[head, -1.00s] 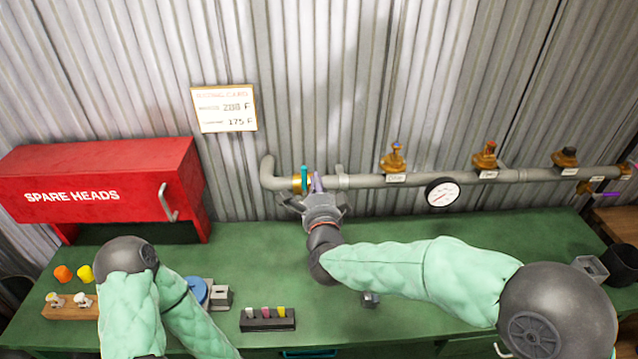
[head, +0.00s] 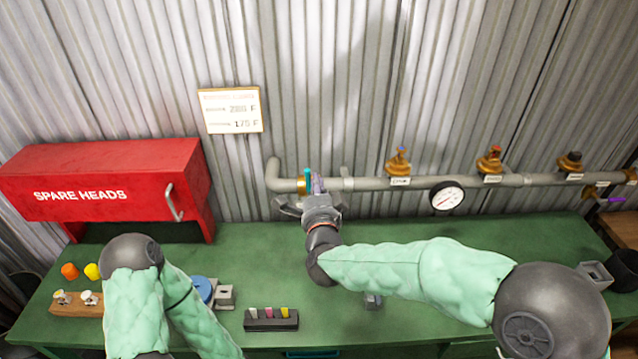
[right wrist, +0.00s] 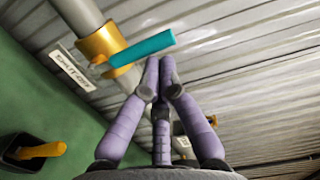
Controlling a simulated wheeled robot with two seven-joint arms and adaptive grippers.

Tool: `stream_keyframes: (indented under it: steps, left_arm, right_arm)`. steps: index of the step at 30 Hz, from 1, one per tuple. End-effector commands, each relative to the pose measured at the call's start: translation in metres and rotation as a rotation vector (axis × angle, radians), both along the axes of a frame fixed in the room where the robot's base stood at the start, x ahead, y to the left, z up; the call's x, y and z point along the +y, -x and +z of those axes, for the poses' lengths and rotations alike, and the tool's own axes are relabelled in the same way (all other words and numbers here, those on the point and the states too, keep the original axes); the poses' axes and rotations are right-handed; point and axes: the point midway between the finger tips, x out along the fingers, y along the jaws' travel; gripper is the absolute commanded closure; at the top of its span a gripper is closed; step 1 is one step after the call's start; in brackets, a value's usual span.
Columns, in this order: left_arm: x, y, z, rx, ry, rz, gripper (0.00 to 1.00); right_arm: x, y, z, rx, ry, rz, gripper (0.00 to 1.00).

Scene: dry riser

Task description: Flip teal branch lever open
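The teal branch lever (head: 308,178) stands upright on a brass valve (head: 302,186) near the left end of the grey wall pipe. In the right wrist view, the teal lever (right wrist: 143,48) juts from the brass valve body (right wrist: 102,44) across the space just beyond my fingertips. My right gripper (head: 318,182) is at the pipe, just right of the lever. In the right wrist view, the purple fingers of my right gripper (right wrist: 158,66) meet at their tips with nothing visible between them. Whether they touch the lever I cannot tell. My left gripper is out of view.
Along the pipe to the right are several brass valves, such as one with a blue top (head: 398,162), and a round gauge (head: 447,197). A red spare heads cabinet (head: 100,185) stands left.

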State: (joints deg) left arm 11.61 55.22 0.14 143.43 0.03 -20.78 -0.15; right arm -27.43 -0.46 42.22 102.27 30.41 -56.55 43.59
Motion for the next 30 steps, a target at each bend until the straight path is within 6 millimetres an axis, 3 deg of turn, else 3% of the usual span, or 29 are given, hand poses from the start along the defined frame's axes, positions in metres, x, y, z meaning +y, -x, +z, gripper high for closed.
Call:
stream_keyframes:
  steps: [11,30]
  left_arm:
    - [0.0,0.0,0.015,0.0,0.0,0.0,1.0]
    - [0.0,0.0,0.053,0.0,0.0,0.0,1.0]
  right_arm:
    - [0.017,0.0,0.004,0.001,0.209,0.003,1.0]
    - [0.061,0.0,-0.009,0.001,0.817,0.003,1.0]
